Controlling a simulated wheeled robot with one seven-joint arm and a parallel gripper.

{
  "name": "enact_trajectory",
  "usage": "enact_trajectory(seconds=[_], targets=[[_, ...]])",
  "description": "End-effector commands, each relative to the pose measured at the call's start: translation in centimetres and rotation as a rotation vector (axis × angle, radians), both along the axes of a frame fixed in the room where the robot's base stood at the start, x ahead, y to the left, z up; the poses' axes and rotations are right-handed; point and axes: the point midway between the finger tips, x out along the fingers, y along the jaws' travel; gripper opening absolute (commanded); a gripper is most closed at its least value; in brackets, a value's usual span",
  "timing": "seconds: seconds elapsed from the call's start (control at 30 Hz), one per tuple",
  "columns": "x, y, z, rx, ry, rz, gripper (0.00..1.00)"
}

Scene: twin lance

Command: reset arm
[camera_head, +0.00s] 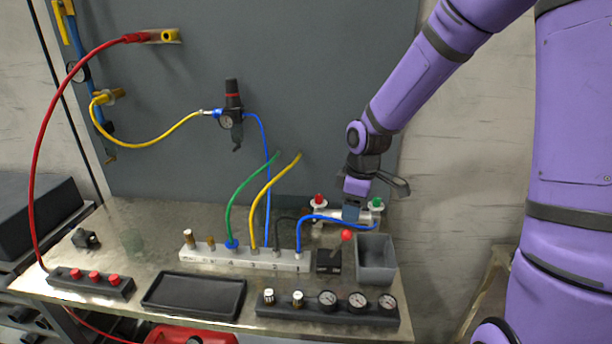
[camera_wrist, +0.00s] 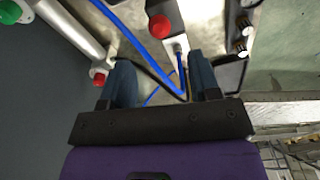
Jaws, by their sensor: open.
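My purple arm reaches down from the upper right, and my gripper (camera_head: 352,208) is above the right back part of the bench in the head view. In the wrist view my gripper (camera_wrist: 163,78) has its two blue fingers spread apart with nothing held between them. A blue hose (camera_wrist: 139,43) and a black hose run below and between the fingers. A metal cylinder fitting with a red cap (camera_head: 319,199) and a green cap (camera_head: 376,203) is right by the fingers. The gripper hides part of it, and I cannot tell whether they touch.
A white manifold (camera_head: 210,256) with several hoses stands mid-bench. A red-knobbed lever box (camera_head: 329,262) and grey bin (camera_head: 375,260) are close in front of the gripper. A black tray (camera_head: 195,296) and gauge block (camera_head: 328,311) lie along the front. A grey panel (camera_head: 330,80) stands behind.

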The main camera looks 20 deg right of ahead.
Motion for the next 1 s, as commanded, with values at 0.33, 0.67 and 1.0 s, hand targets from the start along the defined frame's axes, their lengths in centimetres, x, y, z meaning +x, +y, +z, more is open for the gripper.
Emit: enact_trajectory(seconds=[0.33, 0.67, 1.0], targets=[[-1.8, -0.4, 4.0, -0.063, -0.036, -0.108, 0.56], [-7.2, -0.9, 12.0, -0.123, -0.138, -0.379, 0.56], [-14.3, -1.1, 18.6, -0.063, -0.257, -0.661, 0.56]])
